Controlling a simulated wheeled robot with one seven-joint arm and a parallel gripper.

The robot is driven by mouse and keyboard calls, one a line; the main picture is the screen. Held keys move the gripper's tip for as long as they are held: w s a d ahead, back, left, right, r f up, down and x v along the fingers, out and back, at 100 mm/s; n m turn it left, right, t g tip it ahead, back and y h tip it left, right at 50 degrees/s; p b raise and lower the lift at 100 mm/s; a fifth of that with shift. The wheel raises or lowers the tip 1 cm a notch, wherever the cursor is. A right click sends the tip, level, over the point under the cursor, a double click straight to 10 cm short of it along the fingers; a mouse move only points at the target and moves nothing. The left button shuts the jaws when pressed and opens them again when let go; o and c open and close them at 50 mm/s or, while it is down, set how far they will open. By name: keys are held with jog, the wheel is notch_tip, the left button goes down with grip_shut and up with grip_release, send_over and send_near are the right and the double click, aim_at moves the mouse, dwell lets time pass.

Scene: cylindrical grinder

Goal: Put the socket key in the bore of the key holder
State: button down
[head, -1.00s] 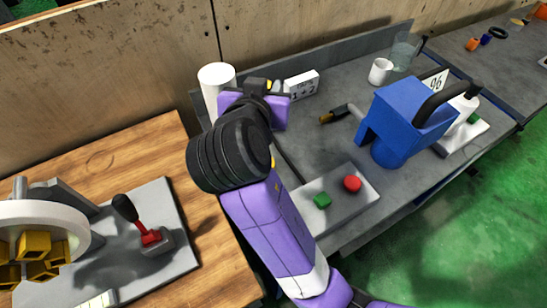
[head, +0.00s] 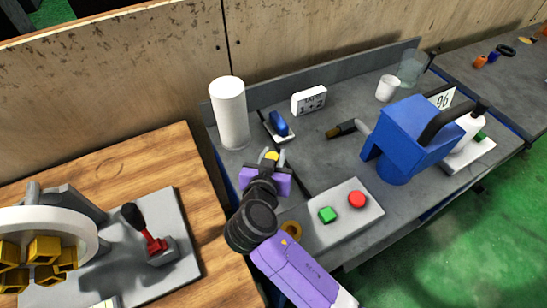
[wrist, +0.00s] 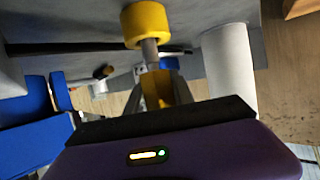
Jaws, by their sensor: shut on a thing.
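My gripper (head: 272,157) is shut on the socket key (wrist: 145,25), which shows as a yellow cylinder with a grey shank beyond the fingertips in the wrist view. In the head view only a small yellow part of the key (head: 271,156) shows between the fingers. The key is held over the grey bench. A yellow-orange ring with a dark opening (head: 291,229), which looks like the key holder, stands at the left edge of the button panel, partly behind my arm. The key is apart from this ring in the head view.
A white cylinder (head: 229,112) and a blue object in a tray (head: 278,123) stand behind the gripper. The button panel (head: 343,218) and a blue machine (head: 408,135) are to the right. A brush (head: 342,129) lies mid-bench, with clear bench around it.

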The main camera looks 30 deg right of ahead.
jog(key=shift+f, duration=0.65)
jog(key=shift+f, duration=0.15)
jog(key=c, duration=1.1)
grip_release()
jog(key=shift+r, duration=0.25)
jog(key=b+v, duration=0.2)
jog(key=v, duration=1)
jog(key=shift+a, duration=0.1)
